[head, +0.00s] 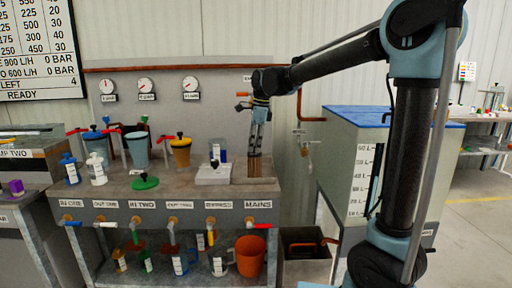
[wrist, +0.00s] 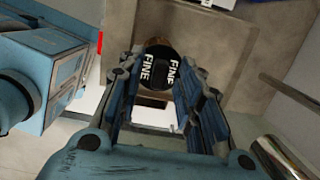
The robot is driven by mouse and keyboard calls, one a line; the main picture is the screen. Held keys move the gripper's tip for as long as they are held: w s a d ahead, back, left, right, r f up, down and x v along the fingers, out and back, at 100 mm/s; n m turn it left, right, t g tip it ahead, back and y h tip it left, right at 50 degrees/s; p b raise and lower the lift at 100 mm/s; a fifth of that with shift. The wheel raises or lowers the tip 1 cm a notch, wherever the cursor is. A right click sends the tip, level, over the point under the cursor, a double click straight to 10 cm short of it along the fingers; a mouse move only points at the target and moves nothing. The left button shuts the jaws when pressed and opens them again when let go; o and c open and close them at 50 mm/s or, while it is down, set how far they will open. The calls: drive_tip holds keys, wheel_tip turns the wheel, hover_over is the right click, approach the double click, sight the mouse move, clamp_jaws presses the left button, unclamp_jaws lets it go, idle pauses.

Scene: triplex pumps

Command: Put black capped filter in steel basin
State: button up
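My gripper (head: 257,150) points down over the right part of the bench, above the MAINS label. In the wrist view my gripper (wrist: 160,75) has its two fingers on either side of a black cap (wrist: 158,52) marked FINE. A brown, ribbed filter body (head: 254,168) shows just below the fingertips in the head view; its top is hidden by the fingers. Whether the fingers press on the cap is unclear. A grey, open-topped metal basin (head: 306,268) stands low to the right of the bench, with an orange pipe over it.
The bench (head: 120,193) holds a white block (head: 213,174), a green disc (head: 145,183), bottles and several coloured funnel cups on the left. Taps and an orange bucket (head: 250,256) are below. A pale tank with a blue lid (head: 352,116) stands to the right.

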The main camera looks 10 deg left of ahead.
wheel_tip(320, 180, up, 12)
drive_tip(key=d, duration=0.2)
drive_tip(key=s+d+f+n, duration=0.2)
drive_tip(key=d+f+n, duration=0.25)
drive_tip(key=d, duration=0.85)
drive_tip(key=s+d+f+n+t+h, duration=0.1)
drive_tip(key=s+d+f+n, duration=0.4)
drive_tip(key=s+d+f, duration=0.5)
drive_tip(key=s+d+f+n+t, duration=0.1)
drive_tip(key=s+d+f+n, duration=0.5)
drive_tip(key=s+d+f, duration=0.4)
drive_tip(key=d+f, duration=0.5)
drive_tip(key=f, duration=0.1)
drive_tip(key=shift+s+d+f+t+h, duration=0.15)
drive_tip(key=shift+s+f+t+h, duration=0.15)
drive_tip(key=shift+f+h, duration=0.1)
